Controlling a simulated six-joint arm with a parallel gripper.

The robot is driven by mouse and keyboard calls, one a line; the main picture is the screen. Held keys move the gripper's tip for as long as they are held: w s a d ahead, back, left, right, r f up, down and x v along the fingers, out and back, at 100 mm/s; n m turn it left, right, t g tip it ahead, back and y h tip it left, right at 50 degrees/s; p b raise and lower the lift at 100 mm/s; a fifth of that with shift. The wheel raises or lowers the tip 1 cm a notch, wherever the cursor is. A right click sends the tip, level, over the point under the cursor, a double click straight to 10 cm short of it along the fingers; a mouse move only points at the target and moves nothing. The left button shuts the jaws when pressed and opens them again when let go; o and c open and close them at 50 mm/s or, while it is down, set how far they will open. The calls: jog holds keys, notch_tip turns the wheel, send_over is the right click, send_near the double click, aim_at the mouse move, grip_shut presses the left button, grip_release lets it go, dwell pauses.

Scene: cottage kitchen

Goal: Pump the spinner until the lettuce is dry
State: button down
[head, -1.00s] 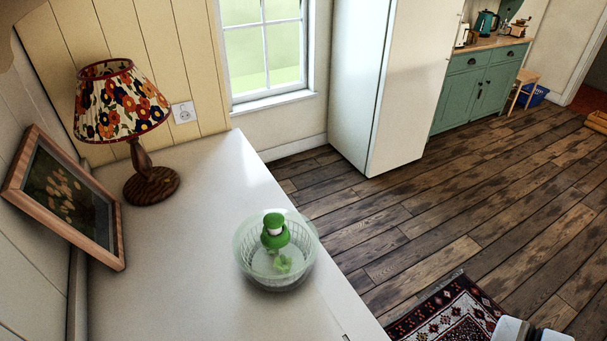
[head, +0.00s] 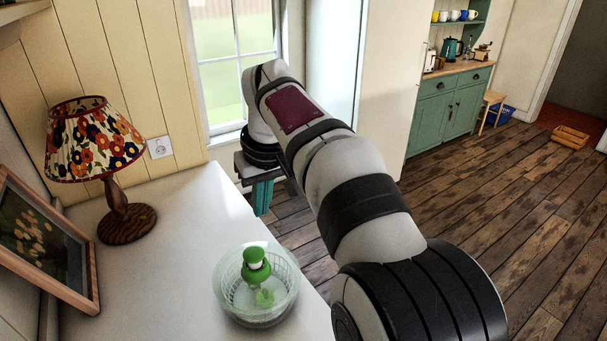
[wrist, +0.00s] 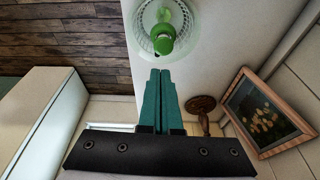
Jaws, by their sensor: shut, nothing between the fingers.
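The salad spinner (head: 230,290) stands upright on the white counter (head: 185,225). It has a clear bowl with a green pump knob (head: 257,262) rising in the middle. A piece of green lettuce (head: 265,297) shows through its wall. My gripper (head: 262,212) is beyond the spinner, past the counter's far right edge, apart from it and pointing down. In the wrist view my gripper (wrist: 165,72) has its two teal fingers together and empty.
A lamp with a floral shade (head: 90,145) and a framed picture (head: 45,240) stand on the counter at left. A window (head: 240,60) and a white fridge (head: 385,80) are behind my arm. Bare counter lies between lamp and spinner.

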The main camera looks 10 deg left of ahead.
aim_at(254, 251)
jog(key=shift+w+a+n, duration=0.3)
jog(key=shift+a, duration=0.55)
jog(key=shift+f, duration=0.1)
jog(key=x, duration=1.3)
jog(key=shift+s+d+f, duration=0.1)
jog(key=shift+s+d, duration=0.15)
jog(key=shift+f, duration=0.4)
jog(key=shift+f, duration=0.1)
